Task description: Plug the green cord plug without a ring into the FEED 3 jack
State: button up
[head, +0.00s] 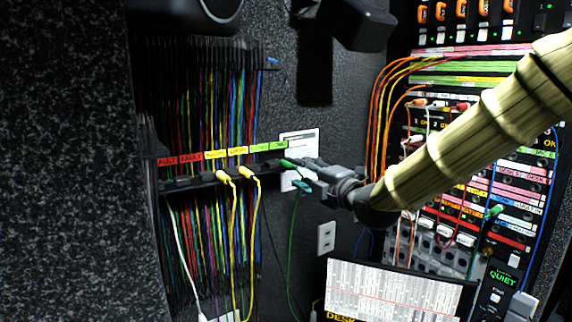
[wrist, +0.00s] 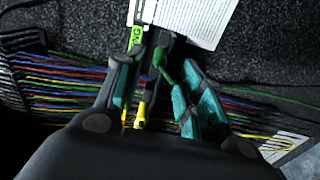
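A green plug (head: 287,162) is at the right end of the labelled jack strip (head: 203,180), below the last green label. It shows in the wrist view (wrist: 164,64) between my fingers, nearer the right one, with bare space on its left. Whether its tip is fully in a jack is hidden. A green cord (head: 291,240) hangs below my gripper. My gripper (head: 298,174) is around the plug with its teal-padded fingers apart; it also shows in the wrist view (wrist: 157,75). I see no ring on this plug. The jack names are too small to read.
Two yellow plugs (head: 234,175) sit in the strip to the left, their cords hanging down. Dense coloured wires fill the bay behind. A patch rack (head: 515,180) at right has another green plug (head: 495,211). A monitor (head: 395,292) stands below my arm.

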aim_at(294, 169)
jog(key=x, duration=0.6)
jog(key=shift+f+p, duration=0.2)
jog(key=shift+p, duration=0.15)
jog(key=shift+b+x, duration=0.35)
jog(key=shift+x, duration=0.85)
jog(key=shift+r+b, duration=0.15)
jog(key=shift+b, duration=0.7)
grip_shut()
jog(key=o, duration=0.7)
grip_release()
jog(key=shift+o, duration=0.2)
jog(key=v, duration=1.2)
